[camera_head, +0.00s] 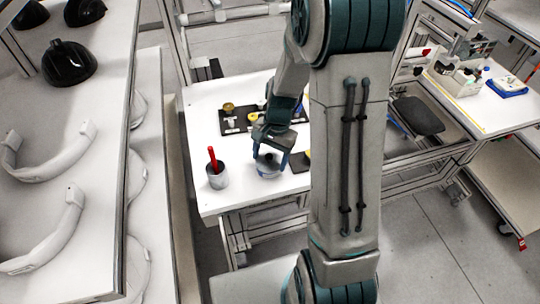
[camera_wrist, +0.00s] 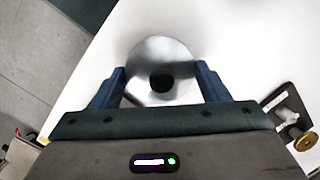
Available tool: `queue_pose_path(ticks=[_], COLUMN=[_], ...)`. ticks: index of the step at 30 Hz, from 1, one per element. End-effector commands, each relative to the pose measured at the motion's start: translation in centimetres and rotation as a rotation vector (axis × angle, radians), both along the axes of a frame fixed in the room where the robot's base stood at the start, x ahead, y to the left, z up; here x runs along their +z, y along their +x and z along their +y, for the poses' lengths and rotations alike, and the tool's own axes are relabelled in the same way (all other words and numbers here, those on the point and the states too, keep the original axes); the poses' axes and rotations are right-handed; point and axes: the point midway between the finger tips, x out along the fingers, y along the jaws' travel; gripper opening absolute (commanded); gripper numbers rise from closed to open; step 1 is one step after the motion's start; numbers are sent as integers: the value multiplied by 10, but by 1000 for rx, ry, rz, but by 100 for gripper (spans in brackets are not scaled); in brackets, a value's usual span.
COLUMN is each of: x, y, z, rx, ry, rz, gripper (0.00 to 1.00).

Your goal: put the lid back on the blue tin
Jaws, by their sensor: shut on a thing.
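The lid, a round silvery disc with a black knob (camera_wrist: 175,53), lies between the two blue fingers of my gripper (camera_wrist: 160,72) in the wrist view. My gripper is shut on it, with a finger at either side. In the head view my gripper (camera_head: 269,163) is low over the front of the white table, around a round grey-blue thing (camera_head: 268,171). That is where the blue tin may be, but lid and tin are hard to tell apart there. I cannot tell whether the lid touches the tin. The wrist view shows no clear tin wall.
A grey cup (camera_head: 217,180) with a red-handled thing (camera_head: 212,158) stands left of my gripper on the white table (camera_head: 205,108). A black tray (camera_head: 236,128) with several small parts lies behind. A dark flat thing (camera_head: 301,163) lies at right, partly behind my arm.

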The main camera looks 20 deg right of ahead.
Motion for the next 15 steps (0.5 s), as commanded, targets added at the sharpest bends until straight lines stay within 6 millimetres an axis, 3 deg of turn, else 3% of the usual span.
queue_pose_path(ticks=[8, 9, 11, 15], x=[0, 0, 0, 0], y=[0, 0, 0, 0], z=[0, 0, 0, 0], rx=[0, 0, 0, 0], ry=[0, 0, 0, 0], rz=[0, 0, 0, 0], gripper=[47, 74, 91, 94])
